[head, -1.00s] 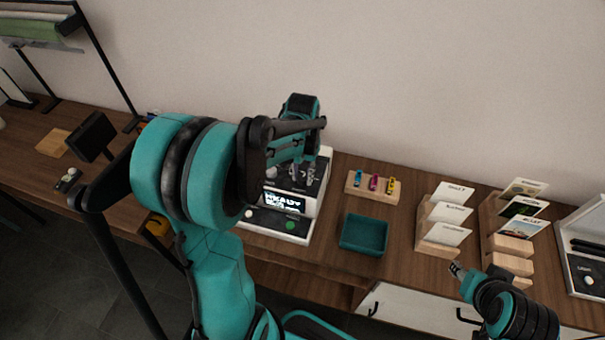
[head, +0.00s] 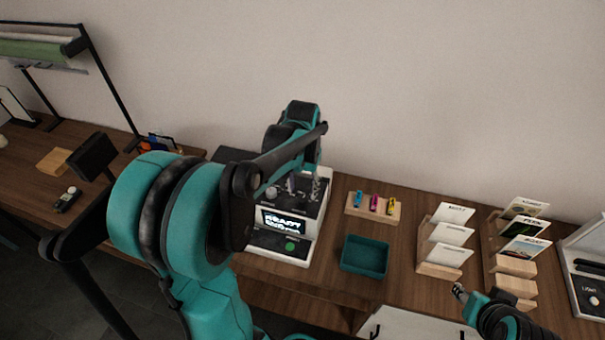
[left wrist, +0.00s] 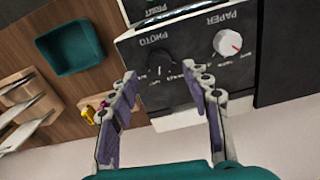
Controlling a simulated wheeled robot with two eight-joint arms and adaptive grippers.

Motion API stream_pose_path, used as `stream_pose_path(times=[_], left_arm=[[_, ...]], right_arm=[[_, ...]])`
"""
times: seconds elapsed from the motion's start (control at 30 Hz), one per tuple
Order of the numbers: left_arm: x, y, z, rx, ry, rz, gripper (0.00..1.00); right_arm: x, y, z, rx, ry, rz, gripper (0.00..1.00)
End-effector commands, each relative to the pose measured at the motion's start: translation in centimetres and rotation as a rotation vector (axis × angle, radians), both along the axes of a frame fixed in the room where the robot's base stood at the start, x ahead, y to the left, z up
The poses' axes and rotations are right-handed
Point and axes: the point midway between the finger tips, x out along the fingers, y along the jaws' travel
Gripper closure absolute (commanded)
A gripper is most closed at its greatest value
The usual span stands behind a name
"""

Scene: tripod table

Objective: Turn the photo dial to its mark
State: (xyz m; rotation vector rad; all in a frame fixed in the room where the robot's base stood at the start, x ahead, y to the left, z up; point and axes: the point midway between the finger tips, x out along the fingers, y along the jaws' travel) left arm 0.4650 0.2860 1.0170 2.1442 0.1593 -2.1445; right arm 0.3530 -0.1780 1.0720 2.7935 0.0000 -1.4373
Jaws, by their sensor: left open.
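The photo dial (left wrist: 160,62) is a dark knob on the black panel of a kiosk, beside its PHOTO label and pale tick marks, in the left wrist view. Its pointer is too dark to read. My left gripper (left wrist: 160,72) is open, its two fingers spread on either side of the dial's place, with nothing between them. In the head view the left gripper (head: 304,186) is over the kiosk's upper panel, and its fingers hide the photo dial. My right gripper (head: 459,291) is at lower right, away from the kiosk, too small to tell its jaws.
The white paper dial (left wrist: 227,43) with a red mark sits beside the photo dial. The kiosk (head: 257,258) has a lit screen (head: 283,221) and a green button (head: 290,246). To its right are a teal tray (head: 364,257), a wooden block of small coloured items (head: 372,213) and card racks (head: 440,269).

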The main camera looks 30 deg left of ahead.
Motion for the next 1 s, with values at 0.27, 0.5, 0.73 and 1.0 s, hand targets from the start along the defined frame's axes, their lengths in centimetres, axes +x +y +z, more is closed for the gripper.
stream_pose_path(times=[0.27,0.5,0.73,1.0], left_arm=[[0.0,0.0,5.8,0.000,0.000,0.000,0.52],[0.0,0.0,7.8,0.000,0.000,0.000,0.52],[0.0,0.0,7.9,0.000,0.000,0.000,0.52],[0.0,0.0,7.9,0.000,-0.001,0.000,0.52]], right_arm=[[0.0,0.0,0.0,0.000,0.000,0.000,0.60],[0.0,0.0,0.0,0.000,0.000,0.000,0.60],[0.0,0.0,0.0,0.000,0.000,0.000,0.60],[0.0,0.0,0.0,0.000,0.000,0.000,0.60]])
